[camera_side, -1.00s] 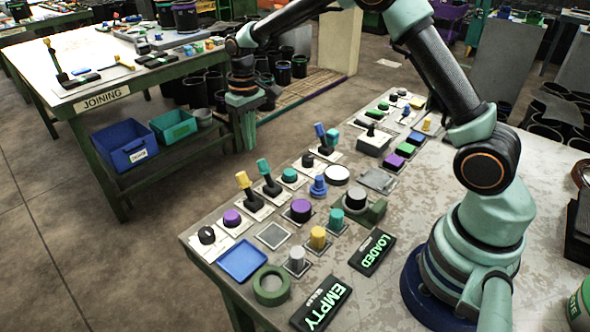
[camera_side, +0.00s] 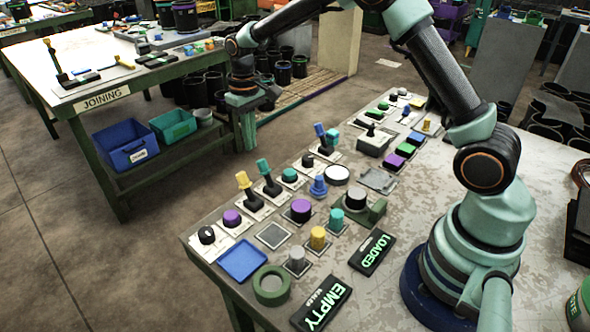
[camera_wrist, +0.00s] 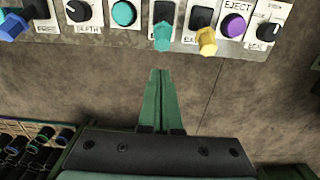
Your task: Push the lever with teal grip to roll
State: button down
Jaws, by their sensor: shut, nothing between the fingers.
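The lever with the teal grip (camera_side: 263,168) stands on a pale plate in the row along the panel's far edge, between a yellow-grip lever (camera_side: 244,182) and a teal button (camera_side: 289,175). In the wrist view the teal grip (camera_wrist: 163,38) is just beyond the fingertips and nearly in line with them. Its label cannot be read. My gripper (camera_wrist: 161,72) is shut and empty, its green fingers together. In the side view my gripper (camera_side: 247,148) hangs beyond the panel's far edge, apart from the lever.
The yellow-grip lever (camera_wrist: 206,42) is close beside the teal one. A blue-grip lever (camera_side: 320,132) stands farther along the row, and a purple EJECT button (camera_wrist: 233,25) is beyond the yellow lever. Open floor lies under my gripper. The JOINING table (camera_side: 105,98) is at left.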

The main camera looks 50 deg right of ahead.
aim_at(265, 172)
jog(key=shift+f, duration=0.1)
jog(key=shift+f, duration=2.25)
jog(key=shift+s, duration=0.15)
